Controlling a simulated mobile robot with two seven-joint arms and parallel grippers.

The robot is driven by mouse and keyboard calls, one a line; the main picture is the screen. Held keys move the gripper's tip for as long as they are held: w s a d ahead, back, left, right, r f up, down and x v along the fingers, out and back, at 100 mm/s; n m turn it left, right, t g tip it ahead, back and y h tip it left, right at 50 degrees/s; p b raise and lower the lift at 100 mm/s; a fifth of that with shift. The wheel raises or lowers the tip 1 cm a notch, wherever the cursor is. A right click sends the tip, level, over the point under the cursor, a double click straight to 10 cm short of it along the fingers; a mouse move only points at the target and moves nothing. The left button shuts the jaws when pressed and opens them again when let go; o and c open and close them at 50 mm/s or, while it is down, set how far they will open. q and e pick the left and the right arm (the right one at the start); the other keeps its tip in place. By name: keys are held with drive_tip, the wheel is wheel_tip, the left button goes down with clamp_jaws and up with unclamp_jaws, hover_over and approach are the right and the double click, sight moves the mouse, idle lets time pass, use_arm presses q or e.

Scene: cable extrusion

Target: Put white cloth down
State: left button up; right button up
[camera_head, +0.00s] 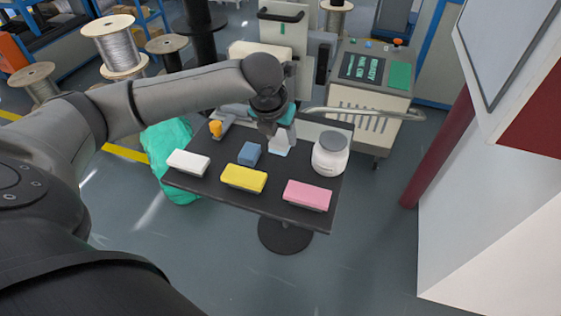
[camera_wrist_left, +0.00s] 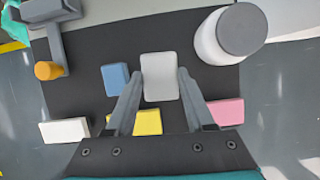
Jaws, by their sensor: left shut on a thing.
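My left gripper (camera_head: 279,136) points down over the back middle of the black table (camera_head: 225,198). It is shut on a pale, flat white cloth (camera_head: 279,148). In the left wrist view the white cloth (camera_wrist_left: 160,77) shows between the two fingertips. I cannot tell whether the cloth touches the tabletop. A separate white block (camera_head: 188,163) lies at the table's left front. My right gripper is in neither view.
A blue block (camera_head: 249,154), a yellow block (camera_head: 244,180) and a pink block (camera_head: 307,195) lie near the cloth. A white jar with a grey lid (camera_head: 330,155) stands at the right. A grey fixture with an orange knob (camera_head: 215,128) is at the back left.

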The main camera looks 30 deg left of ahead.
sight(281, 148)
use_arm(q)
wheel_tip(281, 148, down, 4)
drive_tip(key=shift+f+b, duration=0.15)
drive_tip(key=shift+b, duration=0.2)
wheel_tip(281, 148, down, 3)
drive_tip(key=shift+f+p, duration=0.2)
drive_tip(key=shift+p, duration=0.15)
drive_tip(key=o, duration=1.2)
drive_tip(key=shift+f+b, duration=0.2)
drive_tip(key=shift+b, duration=0.35)
drive_tip(key=p+v, duration=0.3)
drive_tip(key=v, duration=1.2)
drive_tip(key=shift+p, duration=0.4)
drive_tip(key=shift+s+d, duration=0.1)
